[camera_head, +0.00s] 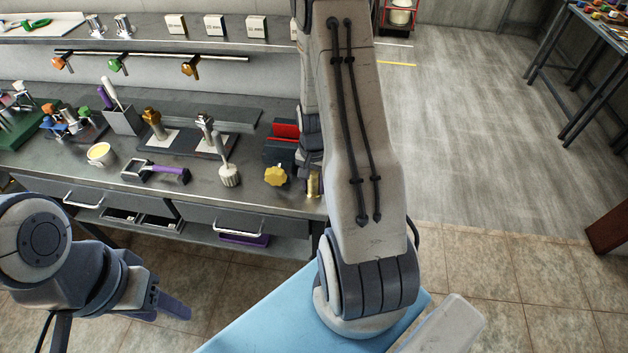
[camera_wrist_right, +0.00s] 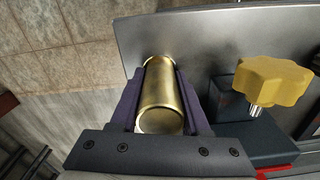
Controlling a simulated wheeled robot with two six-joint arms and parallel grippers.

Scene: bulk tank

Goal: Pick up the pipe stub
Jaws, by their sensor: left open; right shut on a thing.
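The pipe stub (camera_wrist_right: 160,100) is a short brass cylinder. In the right wrist view it lies between the two dark purple fingers of my right gripper (camera_wrist_right: 158,98), which are shut on it. In the head view the brass stub (camera_head: 313,184) shows at the bench's front right corner, partly hidden by my right arm. I cannot tell whether it still touches the bench. My left gripper (camera_head: 172,306) is at the lower left, in front of the bench and away from the stub. It is open and empty.
A vise with a yellow star knob (camera_head: 276,176) stands just left of the stub; the knob also shows in the right wrist view (camera_wrist_right: 272,81).

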